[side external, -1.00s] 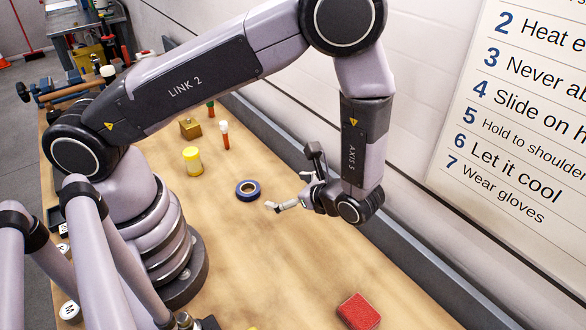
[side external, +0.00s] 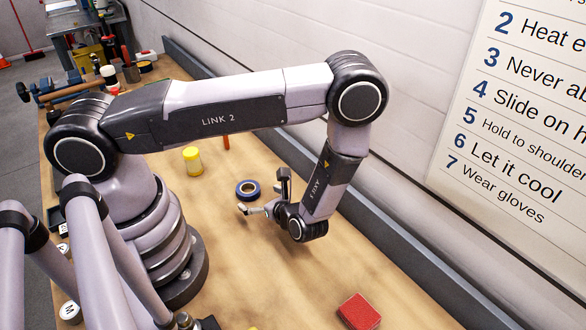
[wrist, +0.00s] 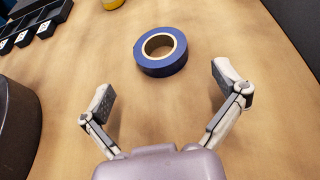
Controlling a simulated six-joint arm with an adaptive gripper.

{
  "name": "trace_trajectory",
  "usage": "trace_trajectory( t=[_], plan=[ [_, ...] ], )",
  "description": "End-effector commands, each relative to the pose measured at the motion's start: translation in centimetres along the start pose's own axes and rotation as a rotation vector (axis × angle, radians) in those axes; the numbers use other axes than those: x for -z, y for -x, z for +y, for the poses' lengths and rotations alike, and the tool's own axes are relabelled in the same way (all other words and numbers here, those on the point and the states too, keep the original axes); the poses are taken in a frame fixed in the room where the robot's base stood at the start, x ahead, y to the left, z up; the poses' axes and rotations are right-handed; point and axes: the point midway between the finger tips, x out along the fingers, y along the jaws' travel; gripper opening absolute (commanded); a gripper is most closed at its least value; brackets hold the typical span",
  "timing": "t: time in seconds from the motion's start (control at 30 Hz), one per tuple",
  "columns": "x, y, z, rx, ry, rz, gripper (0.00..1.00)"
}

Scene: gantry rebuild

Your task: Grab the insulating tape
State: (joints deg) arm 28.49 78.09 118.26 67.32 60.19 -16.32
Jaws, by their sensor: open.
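The insulating tape (side external: 247,188) is a blue roll with a pale inner core, lying flat on the wooden bench. In the wrist view the insulating tape (wrist: 147,51) lies ahead of my gripper (wrist: 164,92), centred slightly left of the middle between the fingers. My gripper is open and empty, with its two fingers wide apart. In the side view my gripper (side external: 246,210) is low over the bench, on the near side of the roll. The fingers do not surround the roll. I cannot tell their exact height above the bench.
A yellow-capped jar (side external: 193,161) stands behind and left of the tape. A red block (side external: 358,311) lies at the front right. A dark tray with compartments (wrist: 36,29) is at upper left in the wrist view. The bench around the roll is clear.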

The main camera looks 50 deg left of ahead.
Motion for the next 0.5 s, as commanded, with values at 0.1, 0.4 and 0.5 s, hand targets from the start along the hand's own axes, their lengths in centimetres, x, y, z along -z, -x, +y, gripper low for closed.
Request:
trace_trajectory(
  t=[0.1, 0.4, 0.5],
  plan=[
    [-0.2, -2.1, 0.0, -0.006, -0.001, -0.001, 0.96],
    [-0.2, -4.0, -0.1, -0.002, 0.000, 0.001, 0.96],
    [-0.2, -4.0, -0.1, -0.001, 0.000, 0.001, 0.96]
  ],
)
